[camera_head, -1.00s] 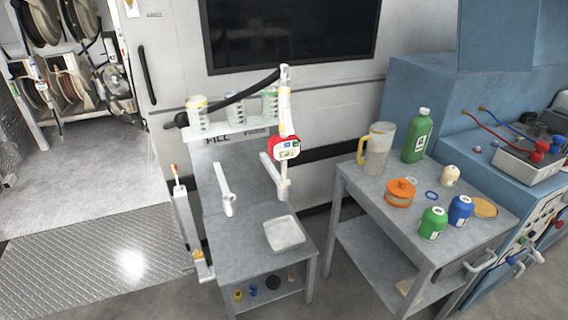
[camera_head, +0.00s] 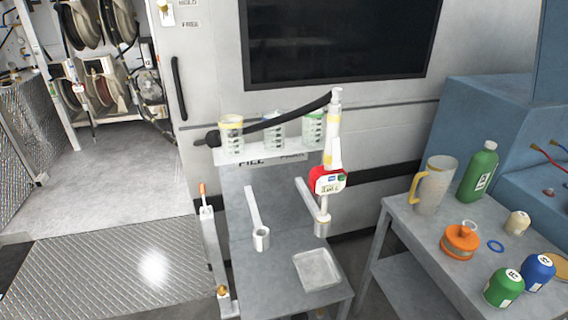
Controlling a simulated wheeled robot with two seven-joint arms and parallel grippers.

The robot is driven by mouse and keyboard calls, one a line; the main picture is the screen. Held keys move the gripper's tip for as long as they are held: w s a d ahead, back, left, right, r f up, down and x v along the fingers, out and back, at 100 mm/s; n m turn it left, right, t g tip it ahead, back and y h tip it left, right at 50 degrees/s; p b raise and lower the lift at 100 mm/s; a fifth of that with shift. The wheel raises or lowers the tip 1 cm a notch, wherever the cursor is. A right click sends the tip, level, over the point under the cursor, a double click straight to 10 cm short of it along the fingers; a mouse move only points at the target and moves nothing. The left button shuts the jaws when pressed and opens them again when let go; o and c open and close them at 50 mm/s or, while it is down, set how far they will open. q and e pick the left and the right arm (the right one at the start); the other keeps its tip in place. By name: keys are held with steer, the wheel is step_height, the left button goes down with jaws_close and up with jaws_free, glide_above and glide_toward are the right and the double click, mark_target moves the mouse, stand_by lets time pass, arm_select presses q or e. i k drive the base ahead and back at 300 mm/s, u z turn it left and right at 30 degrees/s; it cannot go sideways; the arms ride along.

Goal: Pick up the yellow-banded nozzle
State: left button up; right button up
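A white nozzle with a red and white meter body (camera_head: 328,180) stands upright at the right side of the grey fill bench (camera_head: 285,245). A black hose (camera_head: 275,112) runs from its top to the left. A thin yellow band (camera_head: 322,217) shows near its lower end, at the white cup holder (camera_head: 321,228); whether it sits inside the cup is hard to tell. A second white cup holder (camera_head: 260,238) to the left looks empty. Neither of my grippers is in view.
Measuring jars (camera_head: 231,135) stand on the bench's back shelf. A clear tray (camera_head: 316,269) lies on the bench. At right, a grey cart (camera_head: 420,240) carries a jug (camera_head: 433,185), a green bottle (camera_head: 477,172) and an orange container (camera_head: 460,242). Hose reels (camera_head: 84,22) are at back left. The left floor is clear.

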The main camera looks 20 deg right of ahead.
mark_target(333, 186)
steer(key=z, duration=0.2)
steer(key=i, duration=0.85)
steer(key=z, duration=0.55)
